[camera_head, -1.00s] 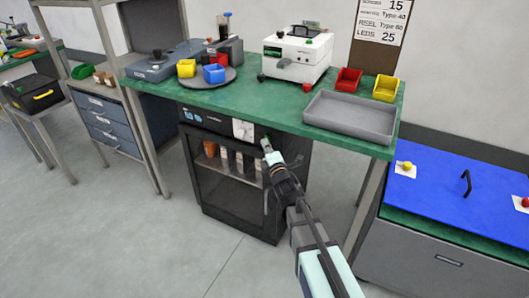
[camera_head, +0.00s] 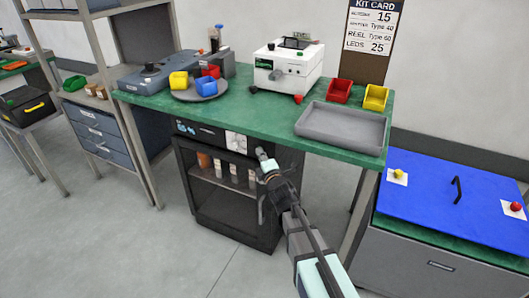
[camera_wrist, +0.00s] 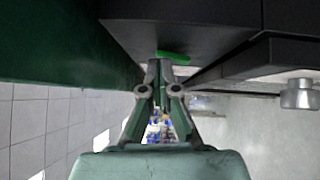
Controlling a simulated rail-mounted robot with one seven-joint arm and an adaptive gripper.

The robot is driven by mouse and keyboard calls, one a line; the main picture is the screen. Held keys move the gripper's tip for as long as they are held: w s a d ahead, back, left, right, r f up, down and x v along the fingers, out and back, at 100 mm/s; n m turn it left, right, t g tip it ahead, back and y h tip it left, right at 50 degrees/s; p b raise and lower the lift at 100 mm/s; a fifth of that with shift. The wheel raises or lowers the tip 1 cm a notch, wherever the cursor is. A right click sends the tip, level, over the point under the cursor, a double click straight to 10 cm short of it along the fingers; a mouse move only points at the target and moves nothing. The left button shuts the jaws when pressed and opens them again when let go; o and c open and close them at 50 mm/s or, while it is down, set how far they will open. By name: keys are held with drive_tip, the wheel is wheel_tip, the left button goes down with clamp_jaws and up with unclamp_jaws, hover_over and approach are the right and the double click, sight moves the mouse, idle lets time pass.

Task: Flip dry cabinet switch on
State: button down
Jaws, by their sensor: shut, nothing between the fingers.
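The black dry cabinet (camera_head: 205,205) stands under the green bench, with a glazed front and a dark control panel (camera_head: 202,133) along its top. My gripper (camera_head: 261,153) is at the cabinet's upper front, just right of this plate. In the wrist view its fingers (camera_wrist: 160,65) are shut and empty, with the tips close to a small green part (camera_wrist: 174,57) on a dark surface. This may be the switch; I cannot tell its position or whether the fingers touch it.
The green bench top (camera_head: 270,122) overhangs the cabinet close above my gripper. It carries a grey tray (camera_head: 342,128), a white instrument (camera_head: 285,68) and small bins. A round metal knob (camera_wrist: 298,95) shows at right in the wrist view. A blue-topped unit (camera_head: 430,205) stands at right.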

drive_tip(key=shift+s, duration=0.1)
drive_tip(key=shift+s+f+b, duration=0.1)
drive_tip(key=shift+s+b, duration=0.15)
drive_tip(key=shift+b, duration=0.3)
drive_tip(key=s+d+r+p, duration=0.2)
drive_tip(key=s+p, duration=0.4)
drive_tip(key=s, duration=0.6)
drive_tip(key=shift+d+p, duration=0.3)
drive_tip(key=shift+p, duration=0.1)
